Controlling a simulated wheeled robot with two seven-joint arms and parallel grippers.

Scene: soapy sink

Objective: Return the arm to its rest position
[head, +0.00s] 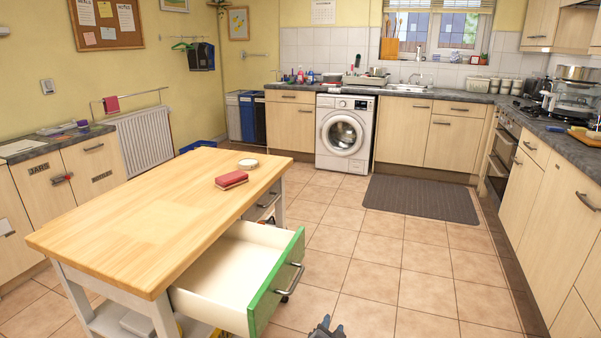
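My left gripper (326,329) shows only as a small dark grey piece at the bottom edge, over the tiled floor, to the right of the open drawer. Most of it is cut off by the frame, so I cannot tell whether its fingers are open or shut. No held object shows at it. My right gripper is not in view.
The drawer (228,272) with a green front stands open and empty from the wooden-topped island (150,215). A red sponge-like block (231,180) and a small white dish (248,163) lie on top.

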